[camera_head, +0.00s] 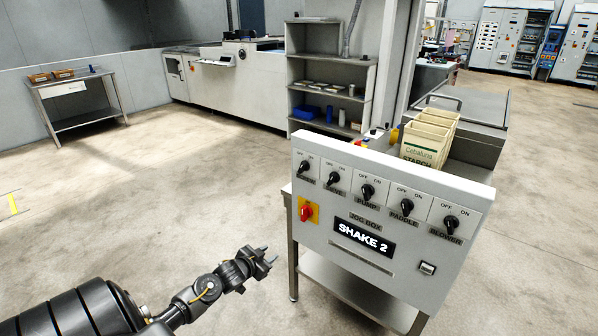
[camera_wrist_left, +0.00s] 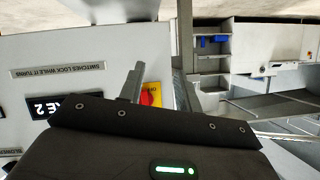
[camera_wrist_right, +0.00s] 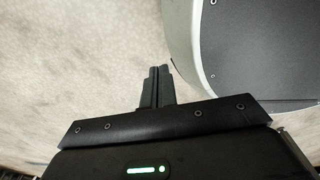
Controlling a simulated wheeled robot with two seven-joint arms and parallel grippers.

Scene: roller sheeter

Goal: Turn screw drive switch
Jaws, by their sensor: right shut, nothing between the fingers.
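The white jog box panel (camera_head: 385,222) carries a row of several black rotary switches under OFF and ON marks. The second switch from the left (camera_head: 333,180) has a label ending in what looks like "IVE"; the leftmost switch (camera_head: 304,171) has a label too blurred to read. I cannot tell for sure which way their pointers sit. My left gripper (camera_head: 266,259) is open and empty, left of the panel and below its switches. The left wrist view shows its fingers (camera_wrist_left: 160,88) apart before the panel. My right gripper (camera_wrist_right: 157,88) is shut and empty over floor.
A red knob on a yellow plate (camera_head: 308,212) sits at the panel's left. A grey shelf (camera_head: 330,78) is farther back.

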